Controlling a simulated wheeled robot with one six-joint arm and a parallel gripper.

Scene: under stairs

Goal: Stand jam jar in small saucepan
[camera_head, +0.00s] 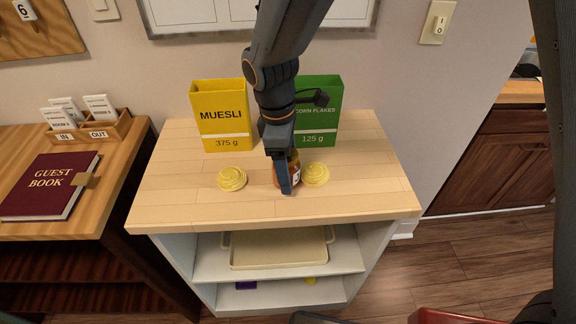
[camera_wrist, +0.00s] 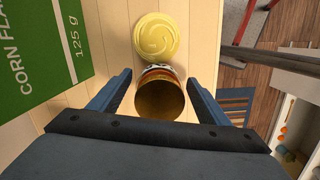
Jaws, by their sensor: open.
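The jam jar (camera_head: 294,174) stands on the light wooden top of a shelf unit, partly hidden behind my gripper (camera_head: 287,182). It has a dark orange body and a pale label band. In the wrist view the jar (camera_wrist: 160,98) lies between the two blue fingers of my gripper (camera_wrist: 158,84), with a gap on each side. The gripper is open and not closed on it. I cannot see a small saucepan in either view.
Yellow swirled round pieces (camera_head: 232,179) and (camera_head: 316,174) flank the jar. A muesli box (camera_head: 220,118) and a corn flakes box (camera_head: 318,108) stand behind. A beige tray (camera_head: 279,263) lies on the shelf below. A guest book (camera_head: 47,187) lies on the left desk.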

